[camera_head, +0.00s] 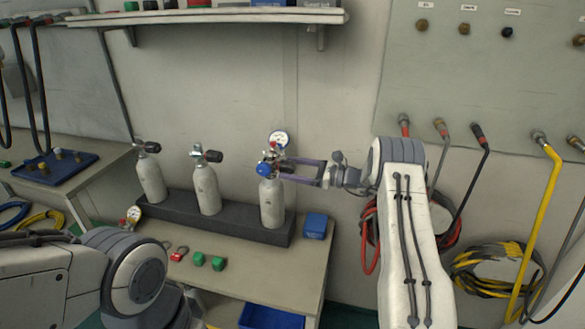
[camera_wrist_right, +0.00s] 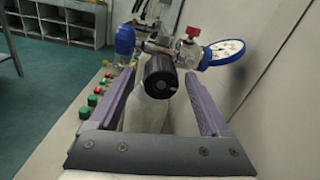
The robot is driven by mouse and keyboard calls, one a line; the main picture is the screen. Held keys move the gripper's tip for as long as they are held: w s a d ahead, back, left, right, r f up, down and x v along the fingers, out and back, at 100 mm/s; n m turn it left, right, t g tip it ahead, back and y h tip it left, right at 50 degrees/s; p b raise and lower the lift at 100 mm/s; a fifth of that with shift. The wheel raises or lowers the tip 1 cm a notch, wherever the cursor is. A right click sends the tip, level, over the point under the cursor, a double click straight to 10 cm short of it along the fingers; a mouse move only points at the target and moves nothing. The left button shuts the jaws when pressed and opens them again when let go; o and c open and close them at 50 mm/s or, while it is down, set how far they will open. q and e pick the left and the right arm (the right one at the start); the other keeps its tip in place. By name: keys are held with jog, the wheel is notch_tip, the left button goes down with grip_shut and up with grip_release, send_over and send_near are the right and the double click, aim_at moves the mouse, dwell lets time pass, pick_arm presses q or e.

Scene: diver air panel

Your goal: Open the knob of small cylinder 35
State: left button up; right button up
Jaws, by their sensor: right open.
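Three small pale-grey cylinders stand upright in a dark rack (camera_head: 172,207) in the head view: left (camera_head: 151,180), middle (camera_head: 206,190) and right (camera_head: 271,205). I cannot read any number on them. The right cylinder carries a blue-and-red valve fitting and a white round gauge (camera_head: 279,140). My right gripper (camera_head: 284,168) reaches in from the right at that cylinder's valve. In the right wrist view, its purple fingers are open on both sides of a black knob (camera_wrist_right: 158,76), with gaps visible. The cylinder body is partly hidden below the knob. My left gripper is not in view.
A blue box (camera_head: 315,226) sits right of the rack. Green caps (camera_head: 218,263) and a loose gauge (camera_head: 133,214) lie on the bench in front. A shelf (camera_head: 210,16) hangs above. Hoses (camera_head: 485,270) hang on the right wall.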

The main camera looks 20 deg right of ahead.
jog(key=shift+c, duration=0.3)
grip_shut()
jog(key=shift+f+n+b, duration=0.25)
jog(key=shift+n+b, duration=0.25)
jog(key=shift+b, duration=0.5)
jog(key=n+b, duration=0.4)
jog(key=b, duration=0.2)
jog(key=n+b, duration=0.5)
jog(key=b, duration=0.2)
jog(key=shift+w+f, duration=0.1)
jog(key=shift+f, duration=0.1)
jog(key=n+b, duration=0.5)
jog(key=b, duration=0.1)
jog(key=n+b, duration=0.5)
jog(key=b, duration=0.2)
jog(key=shift+r+y, duration=0.2)
jog(key=shift+y, duration=0.1)
jog(key=shift+r+n+g+b, duration=0.25)
jog(key=shift+n+g+b, duration=0.05)
jog(key=shift+n+b, duration=1.3)
